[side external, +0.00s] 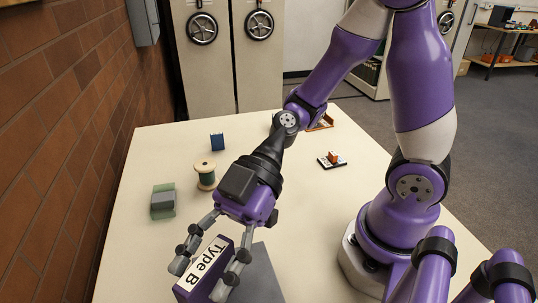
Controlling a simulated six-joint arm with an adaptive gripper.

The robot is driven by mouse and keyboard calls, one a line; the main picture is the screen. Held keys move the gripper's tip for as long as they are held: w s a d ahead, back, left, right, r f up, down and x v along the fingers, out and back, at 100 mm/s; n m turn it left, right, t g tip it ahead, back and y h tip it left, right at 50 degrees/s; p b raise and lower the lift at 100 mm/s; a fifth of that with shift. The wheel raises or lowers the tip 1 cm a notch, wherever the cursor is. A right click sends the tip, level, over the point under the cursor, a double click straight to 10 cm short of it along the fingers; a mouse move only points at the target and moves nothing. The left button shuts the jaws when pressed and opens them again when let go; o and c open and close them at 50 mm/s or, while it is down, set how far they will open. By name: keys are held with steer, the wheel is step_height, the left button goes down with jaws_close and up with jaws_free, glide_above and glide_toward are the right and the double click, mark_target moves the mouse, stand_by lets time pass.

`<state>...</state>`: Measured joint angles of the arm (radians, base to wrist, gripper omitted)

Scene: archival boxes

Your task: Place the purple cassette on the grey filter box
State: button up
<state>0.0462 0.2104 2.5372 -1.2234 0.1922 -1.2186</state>
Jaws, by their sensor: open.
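The purple cassette (208,258), with a white "Type B" label, stands at the front of the table, cut off by the lower picture edge. My gripper (200,277) is open, pointing down, with one finger on the left side of the cassette and one on the right. I cannot tell if the fingers touch it. A flat grey surface, likely the grey filter box (266,278), shows just right of the cassette, partly hidden by my gripper and the cassette. I cannot tell whether the cassette rests on it or stands beside it.
A brick wall (85,110) runs along the left. The table's middle is clear.

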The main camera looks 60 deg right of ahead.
steer(key=v, duration=0.7)
steer(key=shift+d+f+h, duration=0.1)
steer(key=shift+d+h, duration=0.15)
steer(key=shift+h, duration=0.05)
steer(key=f+m+h, duration=0.1)
steer(key=d+f+m+h, duration=0.2)
steer(key=h, duration=0.1)
steer(key=shift+w+d+t, duration=0.25)
steer(key=shift+w+t, duration=0.1)
steer(key=shift+t, duration=0.05)
steer(key=w+d+r+m+t+h, duration=0.1)
steer(key=d+r+m+t+h, duration=0.1)
steer(key=d+m+h, duration=0.2)
steer(key=d+r+m+t+h, duration=0.2)
steer(key=d+m+h, duration=0.3)
steer(key=d+m, duration=0.3)
steer(key=m, duration=0.3)
steer(key=shift+w+d+r+t, duration=0.2)
steer(key=shift+w+d+t, duration=0.05)
steer(key=shift+w+t, duration=0.15)
